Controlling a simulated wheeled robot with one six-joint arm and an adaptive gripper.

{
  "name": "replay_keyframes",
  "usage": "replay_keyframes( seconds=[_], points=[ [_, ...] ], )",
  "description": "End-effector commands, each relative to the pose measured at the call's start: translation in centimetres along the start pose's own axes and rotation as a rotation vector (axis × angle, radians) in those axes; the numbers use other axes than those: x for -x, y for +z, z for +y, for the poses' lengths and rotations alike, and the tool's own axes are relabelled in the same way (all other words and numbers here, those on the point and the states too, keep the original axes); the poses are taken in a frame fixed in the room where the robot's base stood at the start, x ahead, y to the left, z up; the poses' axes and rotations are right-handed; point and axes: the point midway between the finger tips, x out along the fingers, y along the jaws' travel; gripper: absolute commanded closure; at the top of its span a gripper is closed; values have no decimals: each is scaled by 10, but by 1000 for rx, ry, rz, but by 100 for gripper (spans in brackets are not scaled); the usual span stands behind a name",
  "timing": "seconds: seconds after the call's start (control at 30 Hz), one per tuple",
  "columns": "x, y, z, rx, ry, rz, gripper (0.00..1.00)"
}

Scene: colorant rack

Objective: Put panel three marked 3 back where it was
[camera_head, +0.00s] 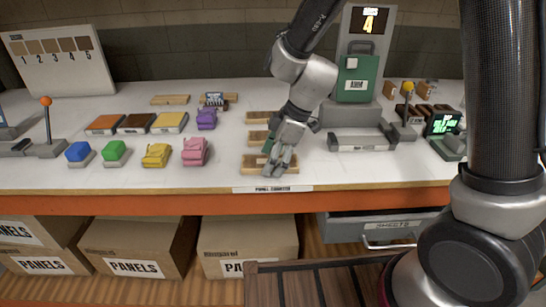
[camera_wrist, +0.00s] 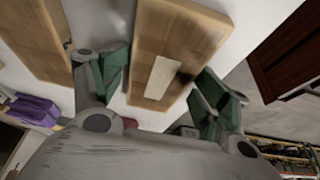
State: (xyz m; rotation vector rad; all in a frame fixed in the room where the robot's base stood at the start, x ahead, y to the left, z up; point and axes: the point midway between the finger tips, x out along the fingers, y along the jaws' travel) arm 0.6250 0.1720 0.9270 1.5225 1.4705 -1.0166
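Three light wooden panels lie in a column on the counter in the head view: a far one (camera_head: 263,117), a middle one (camera_head: 257,138) and a near one (camera_head: 254,163). My gripper (camera_head: 279,163) points down at the near panel and hides part of it. In the wrist view, my gripper's green-padded fingers (camera_wrist: 160,88) are spread on either side of a wooden panel (camera_wrist: 185,35) with a pale label and a dark smudge. I cannot tell if the pads touch it. No number is readable on it. Another panel (camera_wrist: 32,38) lies to its left.
A sample board (camera_head: 55,62) numbered 1 to 5 stands at the back left. A screen (camera_head: 369,20) shows 4 above a green panel-like piece (camera_head: 358,78). Coloured buttons, pink (camera_head: 195,152) and yellow (camera_head: 157,155) blocks stand left. A grey device (camera_head: 362,141) stands close right.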

Motion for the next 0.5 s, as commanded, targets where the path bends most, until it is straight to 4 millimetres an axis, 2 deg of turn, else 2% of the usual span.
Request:
replay_keyframes(
  seconds=[0.33,0.5],
  points=[
    [2,0,0,0,-1,0,21],
    [22,-3,0,1,2,2,21]
  ],
)
